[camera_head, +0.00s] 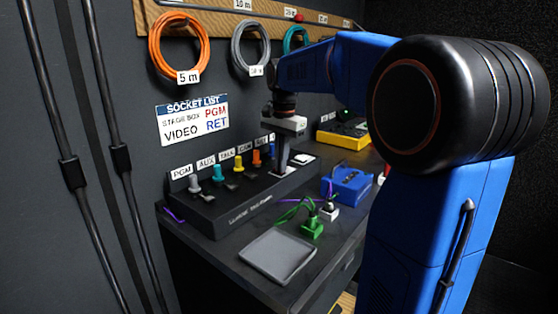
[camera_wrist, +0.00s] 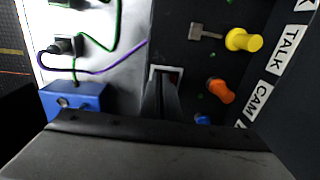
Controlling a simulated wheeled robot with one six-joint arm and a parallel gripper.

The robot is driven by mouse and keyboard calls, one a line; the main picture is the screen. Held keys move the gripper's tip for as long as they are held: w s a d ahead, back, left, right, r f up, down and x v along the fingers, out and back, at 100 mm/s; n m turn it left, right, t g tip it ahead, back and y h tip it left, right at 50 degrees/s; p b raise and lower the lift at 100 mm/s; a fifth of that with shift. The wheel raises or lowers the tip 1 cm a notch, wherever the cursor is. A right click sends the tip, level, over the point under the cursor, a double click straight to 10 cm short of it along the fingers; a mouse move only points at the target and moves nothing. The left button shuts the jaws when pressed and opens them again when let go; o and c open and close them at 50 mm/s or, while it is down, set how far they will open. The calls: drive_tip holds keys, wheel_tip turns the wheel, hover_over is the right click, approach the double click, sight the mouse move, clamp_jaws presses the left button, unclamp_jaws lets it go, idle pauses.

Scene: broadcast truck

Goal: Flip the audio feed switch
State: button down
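A dark audio panel (camera_head: 235,205) with a row of coloured knobs and small levers stands on the desk against the wall. Its labels read PGM, AUX, TALK and CAM, with others partly covered by my arm. My gripper (camera_head: 282,170) points down at the panel's right end, its narrow dark fingers together. No "audio feed" label is readable.
A grey tray (camera_head: 277,256), a green connector (camera_head: 312,228) with cables and a blue box (camera_head: 347,184) sit on the desk right of the panel. A yellow device (camera_head: 343,137) is behind. Coiled cables, including an orange coil (camera_head: 179,45), hang above.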

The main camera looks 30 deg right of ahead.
drive_tip(key=shift+w+a+f, duration=0.1)
drive_tip(key=shift+w+f, duration=0.05)
drive_tip(key=shift+f, duration=0.35)
drive_tip(key=shift+w+a+r, duration=0.15)
drive_tip(key=shift+w+a, duration=0.05)
drive_tip(key=shift+w, duration=0.3)
drive_tip(key=shift+r, duration=0.6)
wheel_tip(320, 180, up, 14)
drive_tip(key=s, duration=0.1)
drive_tip(key=shift+d+f, duration=0.2)
drive_tip(key=shift+d, duration=0.1)
drive_tip(key=shift+s, duration=0.15)
